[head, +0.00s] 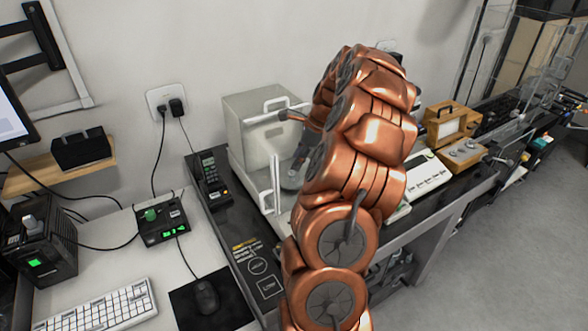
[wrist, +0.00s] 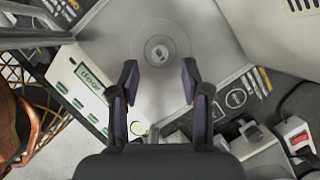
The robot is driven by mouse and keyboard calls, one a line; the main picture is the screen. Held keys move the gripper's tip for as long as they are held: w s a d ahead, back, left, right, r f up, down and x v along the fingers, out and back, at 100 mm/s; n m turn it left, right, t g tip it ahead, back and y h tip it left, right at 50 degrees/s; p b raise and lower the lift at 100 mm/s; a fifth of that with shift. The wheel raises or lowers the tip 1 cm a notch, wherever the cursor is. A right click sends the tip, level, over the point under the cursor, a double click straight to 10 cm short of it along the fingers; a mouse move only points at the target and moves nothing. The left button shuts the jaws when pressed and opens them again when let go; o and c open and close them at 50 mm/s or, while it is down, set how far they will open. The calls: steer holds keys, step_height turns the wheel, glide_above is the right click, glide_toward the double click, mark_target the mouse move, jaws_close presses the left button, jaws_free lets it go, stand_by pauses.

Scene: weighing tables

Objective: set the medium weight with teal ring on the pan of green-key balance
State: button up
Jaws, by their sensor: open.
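In the wrist view my gripper (wrist: 160,85) is open, its two dark fingers apart with nothing between them. Beyond the fingertips is the round pan (wrist: 190,25) of a pale balance (wrist: 105,50). A small round metal piece (wrist: 158,51) sits at the middle of the pan, like a weight seen from above. I cannot make out a teal ring on it.
A tall pale balance housing (head: 262,125) stands behind my arm, with a handled panel (head: 263,183) in front. A wooden-framed box (head: 447,124) and a white keyed panel (head: 428,178) are on the right. The floor (head: 510,240) is clear.

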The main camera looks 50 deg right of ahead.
steer(key=b+v, duration=0.1)
steer(key=v, duration=0.6)
steer(key=shift+r, duration=0.2)
steer(key=shift+s+d, duration=0.1)
